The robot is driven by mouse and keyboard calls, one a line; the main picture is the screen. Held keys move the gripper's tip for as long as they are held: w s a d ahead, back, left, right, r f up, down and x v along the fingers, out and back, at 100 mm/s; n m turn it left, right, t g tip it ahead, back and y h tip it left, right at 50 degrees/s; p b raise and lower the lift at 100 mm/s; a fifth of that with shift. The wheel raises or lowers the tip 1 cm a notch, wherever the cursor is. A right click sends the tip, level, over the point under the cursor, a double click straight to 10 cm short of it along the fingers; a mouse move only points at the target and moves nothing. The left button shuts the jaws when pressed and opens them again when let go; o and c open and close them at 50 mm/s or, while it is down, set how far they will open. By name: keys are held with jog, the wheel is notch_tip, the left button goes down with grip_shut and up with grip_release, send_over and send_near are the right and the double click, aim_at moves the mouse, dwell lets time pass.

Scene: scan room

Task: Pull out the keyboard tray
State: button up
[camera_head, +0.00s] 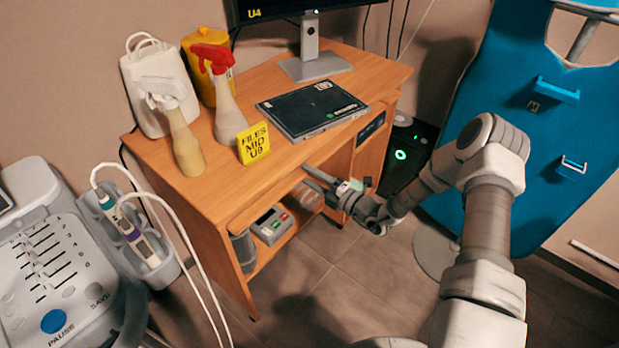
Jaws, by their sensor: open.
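The wooden desk (275,80) stands in the middle of the head view. Its keyboard tray (262,203) is a thin wooden board under the desktop's front edge, at the desk's left part. My gripper (315,177) is in front of the desk, at the right part of the tray's front edge. Its fingers are open and point left toward the tray. I cannot tell whether they touch it. The tray's right end is partly hidden behind the gripper.
A grey device (271,226) sits on the lower shelf. A medical console (55,262) with cables is at left. Floor in front is free.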

jog(key=shift+w+a, duration=0.1)
jog(key=shift+a, duration=0.05)
grip_shut()
dwell(1.4)
